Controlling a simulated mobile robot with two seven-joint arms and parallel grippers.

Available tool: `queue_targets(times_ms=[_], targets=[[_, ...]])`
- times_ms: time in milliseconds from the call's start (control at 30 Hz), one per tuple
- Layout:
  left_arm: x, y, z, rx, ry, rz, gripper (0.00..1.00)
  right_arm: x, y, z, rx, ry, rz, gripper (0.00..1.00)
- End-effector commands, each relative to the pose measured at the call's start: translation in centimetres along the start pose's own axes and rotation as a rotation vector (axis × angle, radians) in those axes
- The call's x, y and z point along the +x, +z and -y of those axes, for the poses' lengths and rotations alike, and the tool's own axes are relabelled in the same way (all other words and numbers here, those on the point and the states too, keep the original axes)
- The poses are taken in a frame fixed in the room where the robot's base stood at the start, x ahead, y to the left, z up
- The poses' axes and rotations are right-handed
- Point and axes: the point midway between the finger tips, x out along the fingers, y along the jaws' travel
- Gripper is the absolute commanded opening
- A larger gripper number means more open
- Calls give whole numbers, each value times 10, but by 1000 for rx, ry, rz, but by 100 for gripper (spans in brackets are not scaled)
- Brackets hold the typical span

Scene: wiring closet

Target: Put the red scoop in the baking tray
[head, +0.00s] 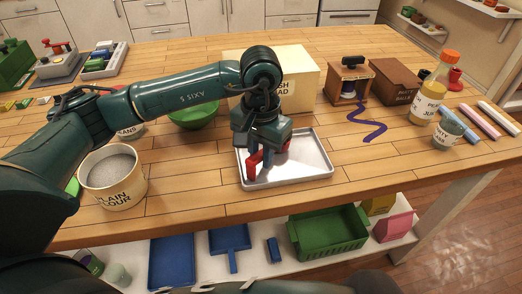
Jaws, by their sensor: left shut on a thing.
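The baking tray (312,172) is a shallow, pale metal tray on the wooden worktop, near the middle of the head view. My left gripper (264,158) points down over the tray's left half, shut on the red scoop (252,166). Red parts show below and to the right of the gripper, with a small blue patch between them. The gripper hides much of the scoop. I cannot tell whether the scoop touches the tray floor. My right gripper is not in view.
A flour tub (112,180) stands left of the tray, and a green bowl (193,115) and cream box (300,82) stand behind it. A purple cord (370,128) lies to the right.

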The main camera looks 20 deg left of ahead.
Motion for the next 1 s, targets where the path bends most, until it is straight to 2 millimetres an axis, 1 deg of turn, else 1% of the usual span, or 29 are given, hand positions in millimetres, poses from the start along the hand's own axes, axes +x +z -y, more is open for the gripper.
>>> queue_targets(times_ms=[200, 333, 367, 600, 833, 967, 1000], targets=[[0, 0, 0, 0, 0, -2, 0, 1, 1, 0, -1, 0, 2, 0], [6, 0, 0, 0, 0, -2, 0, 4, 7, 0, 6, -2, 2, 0], [4, 0, 0, 0, 0, -2, 21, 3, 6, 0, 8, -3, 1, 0], [3, 0, 0, 0, 0, -2, 41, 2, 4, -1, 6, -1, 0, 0], [3, 0, 0, 0, 0, -2, 41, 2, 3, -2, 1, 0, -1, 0], [-4, 0, 0, 0, 0, -2, 41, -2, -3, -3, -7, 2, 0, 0], [-6, -1, 0, 0, 1, -6, 41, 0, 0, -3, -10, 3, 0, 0]])
